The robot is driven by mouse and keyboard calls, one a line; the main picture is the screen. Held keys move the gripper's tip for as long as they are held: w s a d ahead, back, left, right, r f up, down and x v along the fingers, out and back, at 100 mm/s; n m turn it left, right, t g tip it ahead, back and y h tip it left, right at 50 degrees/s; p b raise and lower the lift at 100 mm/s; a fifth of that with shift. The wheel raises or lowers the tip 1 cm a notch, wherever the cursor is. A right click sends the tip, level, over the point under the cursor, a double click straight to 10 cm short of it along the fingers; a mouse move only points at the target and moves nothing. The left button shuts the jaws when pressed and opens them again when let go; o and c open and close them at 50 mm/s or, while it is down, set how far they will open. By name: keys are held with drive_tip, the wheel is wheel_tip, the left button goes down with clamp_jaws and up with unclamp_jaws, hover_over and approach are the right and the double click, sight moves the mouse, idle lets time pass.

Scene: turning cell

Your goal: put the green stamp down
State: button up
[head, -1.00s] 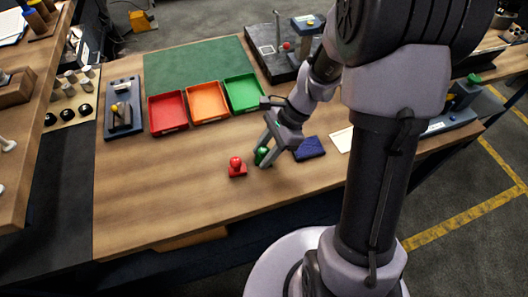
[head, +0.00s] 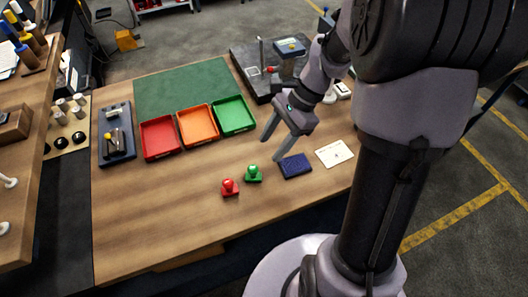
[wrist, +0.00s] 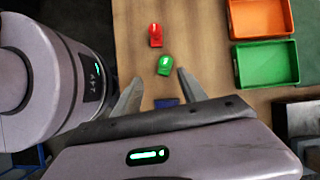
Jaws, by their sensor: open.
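The green stamp (head: 253,174) stands upright on the wooden table, just right of the red stamp (head: 229,188). In the wrist view the green stamp (wrist: 165,65) shows ahead of the fingertips, with the red stamp (wrist: 156,36) beyond it. My gripper (head: 271,148) is open and empty, raised above the table and apart from the green stamp. It also shows in the wrist view (wrist: 158,84) with its fingers spread wide. A dark blue pad (head: 295,166) lies on the table right of the green stamp; in the wrist view it is partly hidden by my gripper.
Red (head: 160,155), orange (head: 198,140) and green (head: 235,129) trays stand in a row behind the stamps. A white card (head: 334,153) lies right of the pad. A dark measuring stand (head: 262,84) is at the back right. The front table area is clear.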

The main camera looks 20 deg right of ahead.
drive_tip(key=s+a+r+n+t+h, duration=0.4)
drive_tip(key=s+a+r+n+t, duration=0.2)
drive_tip(key=s+a+r+n, duration=0.5)
drive_tip(key=shift+n, duration=0.7)
drive_tip(key=f+b, duration=0.1)
drive_tip(key=b, duration=0.1)
drive_tip(key=s+d+f+b, duration=0.1)
drive_tip(key=f+b, duration=0.1)
drive_tip(key=b, duration=0.1)
drive_tip(key=s+f+b, duration=0.1)
drive_tip(key=f+b, duration=0.1)
drive_tip(key=shift+d+f, duration=0.1)
drive_tip(key=shift+d, duration=0.2)
drive_tip(key=shift+w, duration=0.1)
